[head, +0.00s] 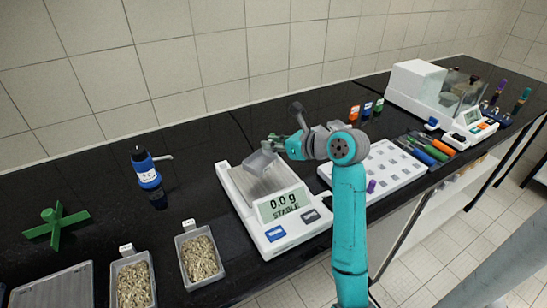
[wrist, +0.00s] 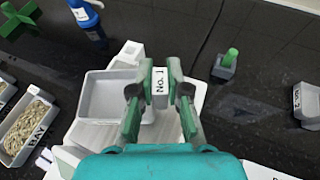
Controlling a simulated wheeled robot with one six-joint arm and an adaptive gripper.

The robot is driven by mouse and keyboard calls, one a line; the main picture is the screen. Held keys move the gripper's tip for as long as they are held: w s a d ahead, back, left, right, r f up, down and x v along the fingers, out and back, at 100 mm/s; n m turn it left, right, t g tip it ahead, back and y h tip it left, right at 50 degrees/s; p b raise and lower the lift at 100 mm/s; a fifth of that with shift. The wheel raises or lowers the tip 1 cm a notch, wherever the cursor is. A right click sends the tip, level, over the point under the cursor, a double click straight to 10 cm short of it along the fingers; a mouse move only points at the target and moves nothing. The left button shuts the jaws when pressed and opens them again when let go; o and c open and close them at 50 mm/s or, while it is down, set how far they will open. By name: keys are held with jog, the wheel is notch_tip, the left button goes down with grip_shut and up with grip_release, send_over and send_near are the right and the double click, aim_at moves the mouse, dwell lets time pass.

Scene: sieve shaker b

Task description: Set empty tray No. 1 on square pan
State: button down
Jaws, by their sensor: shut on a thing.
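Empty tray No. 1 (wrist: 100,97) is a shallow grey tray with an upright white tab marked "No. 1" (wrist: 160,82). My gripper (wrist: 159,92) is shut on that tab, with a green finger on each side. In the head view, the tray (head: 260,161) hangs at my gripper (head: 284,143) over the back part of the square pan (head: 270,186) of the balance. The tray appears to be above the pan; whether it touches is unclear. The balance display (head: 283,204) reads 0.0 g STABLE. The tray partly hides the pan in the wrist view.
Two trays of pale pellets (head: 132,283) (head: 201,258) stand left of the balance. A blue bottle (head: 148,175) and a green cross-shaped piece (head: 57,224) are further left. A white board with wells (head: 385,172) lies right. An enclosed balance (head: 430,95) stands far right.

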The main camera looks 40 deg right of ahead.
aim_at(276, 156)
jog(key=shift+a+f, duration=0.1)
jog(key=shift+f, duration=2.1)
jog(key=c, duration=1.2)
grip_release()
jog(key=shift+f, duration=0.1)
jog(key=shift+o, duration=0.2)
jog(key=shift+s+r, duration=0.1)
jog(key=shift+r, duration=0.1)
jog(key=v, duration=1.1)
jog(key=shift+s, duration=0.35)
jog(key=shift+w, duration=0.1)
